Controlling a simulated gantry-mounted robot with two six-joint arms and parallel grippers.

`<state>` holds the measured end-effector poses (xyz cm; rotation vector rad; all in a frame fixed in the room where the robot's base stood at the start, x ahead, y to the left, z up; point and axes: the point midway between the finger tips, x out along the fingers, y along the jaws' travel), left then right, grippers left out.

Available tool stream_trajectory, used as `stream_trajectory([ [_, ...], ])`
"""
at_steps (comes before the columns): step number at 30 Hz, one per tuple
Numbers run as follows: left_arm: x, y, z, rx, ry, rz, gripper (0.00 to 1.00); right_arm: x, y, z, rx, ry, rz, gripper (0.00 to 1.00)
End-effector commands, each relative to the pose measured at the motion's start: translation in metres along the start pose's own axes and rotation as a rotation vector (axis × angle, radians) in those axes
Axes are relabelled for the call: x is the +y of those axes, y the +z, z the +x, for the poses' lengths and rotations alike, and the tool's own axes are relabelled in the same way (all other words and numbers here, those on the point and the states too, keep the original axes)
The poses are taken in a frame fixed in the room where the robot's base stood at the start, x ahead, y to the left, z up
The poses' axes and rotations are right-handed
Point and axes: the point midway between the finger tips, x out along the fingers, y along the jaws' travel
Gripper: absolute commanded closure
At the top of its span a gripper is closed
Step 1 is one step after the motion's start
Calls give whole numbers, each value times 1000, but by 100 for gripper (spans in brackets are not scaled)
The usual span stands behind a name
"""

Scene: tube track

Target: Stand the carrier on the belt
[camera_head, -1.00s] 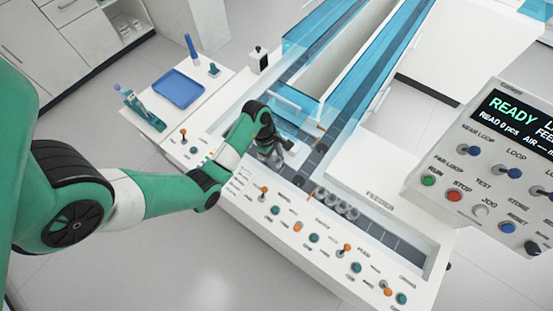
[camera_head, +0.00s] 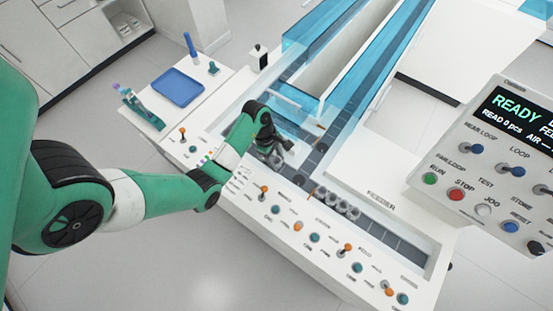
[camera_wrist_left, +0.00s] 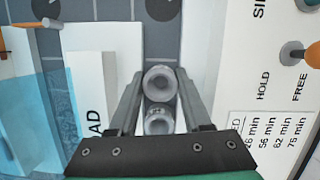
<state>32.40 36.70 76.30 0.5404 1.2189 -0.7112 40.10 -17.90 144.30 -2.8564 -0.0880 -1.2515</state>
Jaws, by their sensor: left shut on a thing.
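My left gripper (camera_head: 284,151) reaches over the near left end of the dark tiled belt (camera_head: 392,240). In the left wrist view the gripper (camera_wrist_left: 160,100) is shut on a grey round carrier (camera_wrist_left: 161,82), with its ring-shaped end facing the camera. A second metallic round part (camera_wrist_left: 159,121) shows closer to the palm; I cannot tell whether it belongs to the same carrier. The dark belt (camera_wrist_left: 112,12) lies beyond the fingertips; contact with it is hidden. In the head view the gripper largely hides the held carrier. My right gripper is not in view.
Several grey carriers (camera_head: 340,205) stand on the belt to the right. Blue transparent guards (camera_head: 362,92) flank the track behind. A front panel with levers (camera_head: 298,227) runs along the near edge. A blue tray (camera_head: 179,88) and a tube rack (camera_head: 142,108) sit at left.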

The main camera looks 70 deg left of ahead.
Motion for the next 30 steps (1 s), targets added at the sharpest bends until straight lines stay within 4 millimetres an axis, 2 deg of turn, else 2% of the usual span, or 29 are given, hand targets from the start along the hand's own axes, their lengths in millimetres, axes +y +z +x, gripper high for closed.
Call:
stream_trajectory([
  [13, -2, -5, 11, 6, -4, -3, 82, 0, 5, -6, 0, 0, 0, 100],
  [14, -2, -5, 11, 6, -4, -3, 48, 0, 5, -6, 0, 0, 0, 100],
  [19, -2, -5, 12, 6, -5, -4, 17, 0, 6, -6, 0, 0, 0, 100],
  [30, -2, -5, 9, 6, -4, -4, 16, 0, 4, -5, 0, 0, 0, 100],
])
